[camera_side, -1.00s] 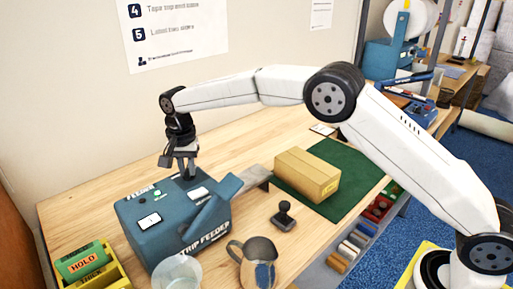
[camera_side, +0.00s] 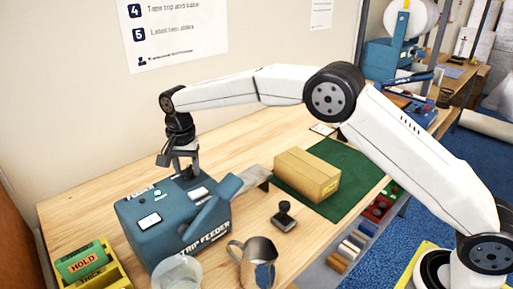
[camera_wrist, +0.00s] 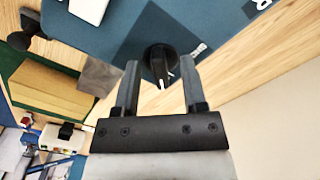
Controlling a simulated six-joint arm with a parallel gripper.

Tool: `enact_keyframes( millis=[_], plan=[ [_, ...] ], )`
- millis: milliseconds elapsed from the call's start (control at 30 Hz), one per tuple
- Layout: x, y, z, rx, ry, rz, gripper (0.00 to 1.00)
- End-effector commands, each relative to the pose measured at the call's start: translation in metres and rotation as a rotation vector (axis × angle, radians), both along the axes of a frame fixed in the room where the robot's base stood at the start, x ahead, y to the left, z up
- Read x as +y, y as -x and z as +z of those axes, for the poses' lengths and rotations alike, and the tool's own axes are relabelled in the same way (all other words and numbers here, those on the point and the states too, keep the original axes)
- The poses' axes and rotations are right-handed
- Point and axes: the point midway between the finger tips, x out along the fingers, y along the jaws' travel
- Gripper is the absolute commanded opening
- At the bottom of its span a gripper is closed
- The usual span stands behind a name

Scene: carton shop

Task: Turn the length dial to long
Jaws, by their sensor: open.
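The blue strip feeder (camera_side: 160,245) stands at the left of the bench in the side view. Its length dial (camera_wrist: 158,60) is a black round knob with a white pointer line, seen in the wrist view on the feeder's blue top. White lettering beside the dial is partly covered and unreadable. My gripper (camera_wrist: 160,68) is open, with one finger on each side of the dial and gaps visible between. In the side view my gripper (camera_side: 178,164) points down over the back part of the feeder and hides the dial there.
A metal pitcher (camera_side: 252,268) and a clear cup (camera_side: 177,272) stand in front of the feeder. A black hand stamp (camera_side: 284,215) sits to its right. A carton (camera_side: 307,175) rests on a green mat (camera_side: 345,160). A yellow bin (camera_side: 108,276) holds blocks at left.

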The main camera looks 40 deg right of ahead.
Motion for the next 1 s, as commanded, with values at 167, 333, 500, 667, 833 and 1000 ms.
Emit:
enact_keyframes(
  millis=[167, 333, 500, 667, 833, 1000],
  plan=[
    [0.000, 0.000, 0.005, 0.000, 0.000, 0.001, 0.54],
    [0.000, 0.000, 0.020, -0.001, 0.000, 0.000, 0.54],
    [0.000, 0.000, 0.043, -0.003, -0.001, 0.000, 0.54],
    [0.000, -0.001, 0.062, -0.004, -0.001, 0.000, 0.54],
    [0.000, 0.000, 0.076, -0.003, 0.000, 0.000, 0.54],
    [0.000, 0.000, 0.079, -0.001, 0.000, 0.000, 0.54]
  ],
)
